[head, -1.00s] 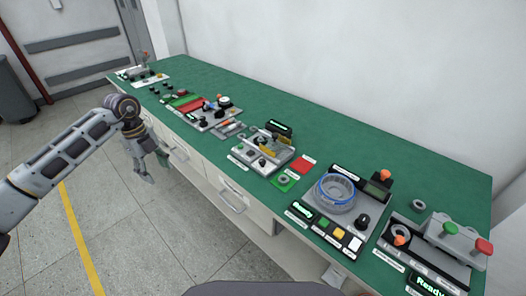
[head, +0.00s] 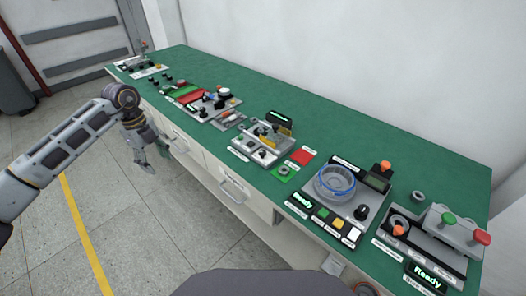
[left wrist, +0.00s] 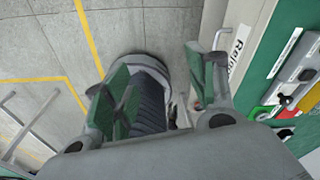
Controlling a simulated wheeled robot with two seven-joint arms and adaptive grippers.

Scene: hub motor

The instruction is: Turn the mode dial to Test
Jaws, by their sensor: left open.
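A black knob (head: 361,212) stands on the grey station with the blue-ringed drum, towards the right of the bench in the head view. The lettering around it is too small to read, so I cannot tell its setting or whether it is the mode dial. Smaller black knobs (head: 263,153) show on the middle station. My left gripper (head: 152,158) is open and empty, hanging over the floor in front of the bench, far left of the drum station. Its green-padded fingers (left wrist: 160,88) stand apart in the left wrist view. My right gripper is not in view.
The green bench top (head: 340,125) is clear along the back. The drum (head: 334,183), a display reading Ready (head: 426,277) and a press station with green and red knobs (head: 455,228) stand at the right. Drawer handles (head: 232,191) stick out from the bench front.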

